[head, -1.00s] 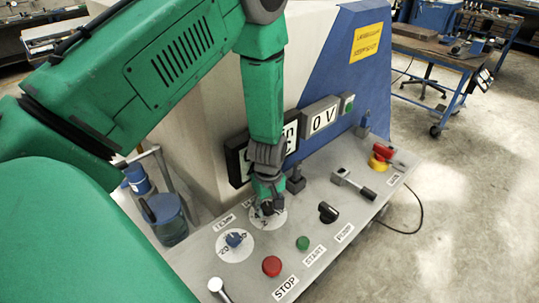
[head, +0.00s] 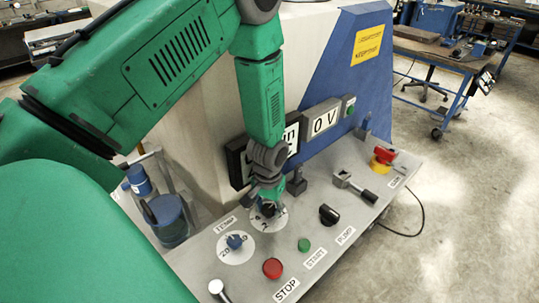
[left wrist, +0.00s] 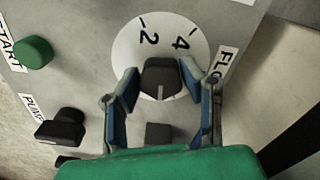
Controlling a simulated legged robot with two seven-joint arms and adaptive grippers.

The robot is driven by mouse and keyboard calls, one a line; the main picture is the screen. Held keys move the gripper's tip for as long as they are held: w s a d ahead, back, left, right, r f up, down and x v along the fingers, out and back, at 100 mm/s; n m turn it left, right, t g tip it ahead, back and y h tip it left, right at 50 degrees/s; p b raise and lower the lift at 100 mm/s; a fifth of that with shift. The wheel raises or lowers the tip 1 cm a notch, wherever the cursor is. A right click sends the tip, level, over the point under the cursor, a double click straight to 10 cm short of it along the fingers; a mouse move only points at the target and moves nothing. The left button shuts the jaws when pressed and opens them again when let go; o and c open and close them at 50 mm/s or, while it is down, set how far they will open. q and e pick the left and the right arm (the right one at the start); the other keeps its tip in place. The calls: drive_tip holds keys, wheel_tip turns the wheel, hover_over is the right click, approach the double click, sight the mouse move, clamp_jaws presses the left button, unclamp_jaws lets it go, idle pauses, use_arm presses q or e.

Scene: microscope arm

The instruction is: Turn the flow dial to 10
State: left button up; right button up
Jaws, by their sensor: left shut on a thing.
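The flow dial is a black knob (left wrist: 160,79) on a round white scale plate (left wrist: 134,49). In the left wrist view the marks 2 and 4 show, and the label beside it reads "FLO", cut off. My left gripper (left wrist: 160,84) is shut on the knob, one finger on each side. A light pointer line on the knob faces the bottom of that view. In the head view my left gripper (head: 266,203) stands over the dial and hides much of it and its scale. My right gripper is not in view.
A blue temp dial (head: 235,241), red stop button (head: 272,268), green start button (head: 304,245), black pump knob (head: 328,214) and a red-yellow switch (head: 382,159) sit on the grey panel (head: 205,264). A dark display (head: 240,163) stands behind.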

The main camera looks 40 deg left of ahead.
sight(268, 207)
use_arm(q)
drive_tip(key=m, duration=0.3)
drive_tip(key=shift+w+a+r+m, duration=0.15)
drive_tip(key=shift+w+m, duration=0.15)
drive_tip(key=shift+m, duration=1.8)
drive_tip(key=o, duration=0.9)
drive_tip(key=shift+o, duration=1.3)
drive_tip(key=shift+s, duration=0.15)
wheel_tip(268, 207, up, 12)
